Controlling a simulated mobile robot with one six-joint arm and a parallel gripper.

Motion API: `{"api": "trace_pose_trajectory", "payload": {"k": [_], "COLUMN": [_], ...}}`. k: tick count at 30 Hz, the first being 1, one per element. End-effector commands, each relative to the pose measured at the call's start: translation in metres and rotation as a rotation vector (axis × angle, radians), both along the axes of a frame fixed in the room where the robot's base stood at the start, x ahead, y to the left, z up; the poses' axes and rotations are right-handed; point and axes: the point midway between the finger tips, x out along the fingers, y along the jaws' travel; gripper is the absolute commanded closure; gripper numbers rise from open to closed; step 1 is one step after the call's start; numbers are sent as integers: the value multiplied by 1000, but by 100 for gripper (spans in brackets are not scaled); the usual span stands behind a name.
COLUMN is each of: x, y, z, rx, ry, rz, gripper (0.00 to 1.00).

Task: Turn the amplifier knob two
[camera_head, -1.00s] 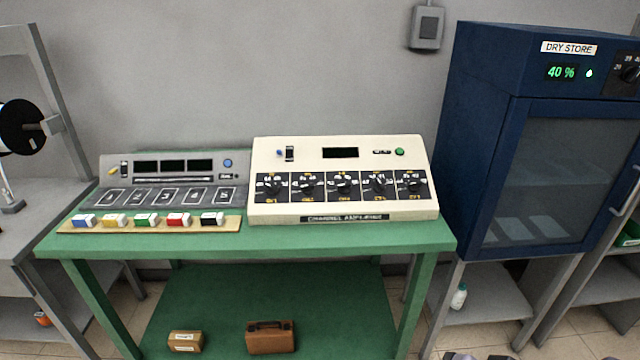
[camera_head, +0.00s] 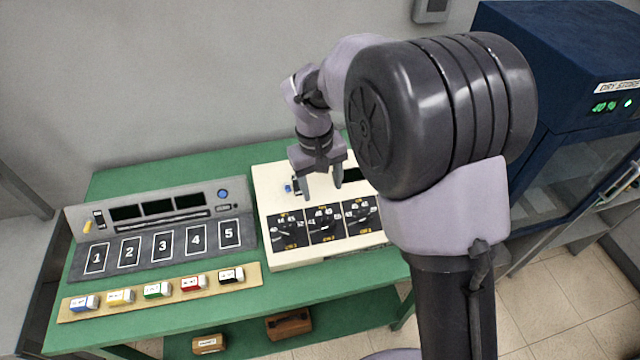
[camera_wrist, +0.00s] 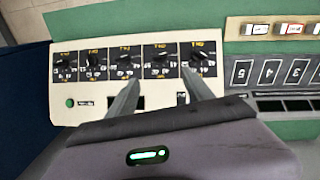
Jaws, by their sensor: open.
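The cream channel amplifier (camera_head: 262,180) stands on the green table, with a row of black knobs on its front panel. Knob two (camera_head: 325,222) is second from the left, between knob one (camera_head: 287,229) and knob three (camera_head: 361,215). The knobs farther right are hidden by my arm. My gripper (camera_head: 322,191) is open and empty above the amplifier, behind the knob row in the head view. In the wrist view the panel appears upside down; knob two (camera_wrist: 160,57) shows between my open fingertips (camera_wrist: 160,78), apart from them.
A grey numbered panel (camera_head: 160,248) stands left of the amplifier. A wooden strip (camera_head: 212,287) with several coloured blocks lies in front of it. The dark blue dry store cabinet (camera_head: 540,60) is close on the right. A grey wall is behind.

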Motion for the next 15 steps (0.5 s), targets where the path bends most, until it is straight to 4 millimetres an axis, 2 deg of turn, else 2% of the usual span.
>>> {"api": "trace_pose_trajectory", "payload": {"k": [1, 9, 15], "x": [-1, 2, 4], "y": [-1, -8, -12], "z": [-17, -100, -143], "rx": [-1, 0, 1], "ry": [4, 5, 2], "rz": [-2, -4, -4], "gripper": [40, 40, 40]}}
